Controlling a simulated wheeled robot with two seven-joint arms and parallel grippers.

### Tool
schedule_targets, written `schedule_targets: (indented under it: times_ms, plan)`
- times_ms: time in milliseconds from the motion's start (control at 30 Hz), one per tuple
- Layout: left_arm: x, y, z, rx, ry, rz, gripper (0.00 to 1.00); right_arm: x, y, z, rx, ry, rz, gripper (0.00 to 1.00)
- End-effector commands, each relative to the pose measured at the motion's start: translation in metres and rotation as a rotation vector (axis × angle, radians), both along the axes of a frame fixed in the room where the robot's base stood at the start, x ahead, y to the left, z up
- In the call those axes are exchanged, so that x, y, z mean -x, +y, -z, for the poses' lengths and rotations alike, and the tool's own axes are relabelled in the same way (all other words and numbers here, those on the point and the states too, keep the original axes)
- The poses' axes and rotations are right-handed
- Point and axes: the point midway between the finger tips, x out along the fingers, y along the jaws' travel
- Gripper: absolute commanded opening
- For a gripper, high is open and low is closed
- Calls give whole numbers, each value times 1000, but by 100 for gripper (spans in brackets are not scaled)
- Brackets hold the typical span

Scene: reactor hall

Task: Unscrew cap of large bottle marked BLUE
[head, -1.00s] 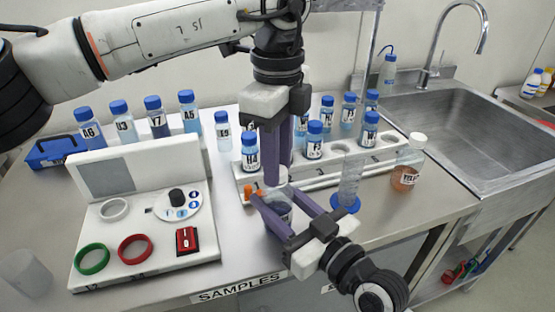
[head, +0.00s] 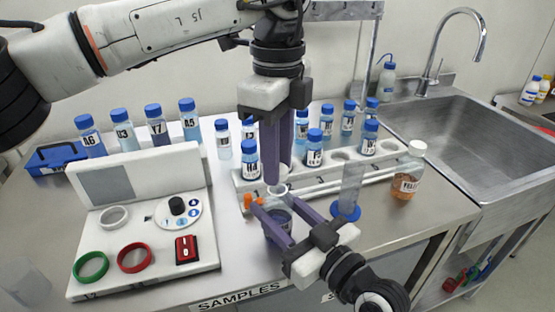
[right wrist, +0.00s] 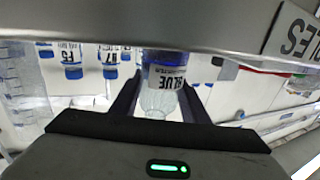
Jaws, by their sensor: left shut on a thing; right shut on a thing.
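The large bottle marked BLUE (head: 279,217) stands upright near the front of the bench, dark blue liquid in its lower part. My right gripper (head: 281,222) is shut around its body from the front. In the right wrist view the bottle (right wrist: 163,75) appears upside down between the fingers, its BLUE label readable. My left gripper (head: 278,178) points straight down above the bottle, shut on the pale cap (head: 285,171), which its fingers mostly hide. A pale ring at the bottle neck shows just below the fingertips. I cannot tell whether cap and neck still touch.
A white rack (head: 325,173) with several small blue-capped bottles stands behind. A clear cylinder on a blue foot (head: 346,209) and an orange-liquid bottle with a white cap (head: 407,172) are to the right. A white control panel (head: 144,245) is at left, a sink (head: 455,125) at right.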

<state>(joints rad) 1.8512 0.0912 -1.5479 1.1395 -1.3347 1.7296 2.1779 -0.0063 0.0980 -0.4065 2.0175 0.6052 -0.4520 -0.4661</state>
Motion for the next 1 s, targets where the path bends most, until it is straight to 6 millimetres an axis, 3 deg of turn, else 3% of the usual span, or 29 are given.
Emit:
schedule_targets:
  times_ms: [233,533,767,800,900,1000]
  plan:
    - [0,0,-5,0,-1,0,0,0,0,0,0,0,0,0]
    - [0,0,-38,0,-1,-1,0,0,0,0,0,0,0,0]
    - [0,0,-40,0,0,1,0,0,0,0,0,0,0,0]
    - [0,0,-40,-1,0,1,0,0,0,0,0,0,0,48]
    - [0,0,-40,-1,0,0,0,0,0,0,0,0,0,63]
    - [0,0,-40,-1,0,0,0,0,0,0,0,0,0,63]
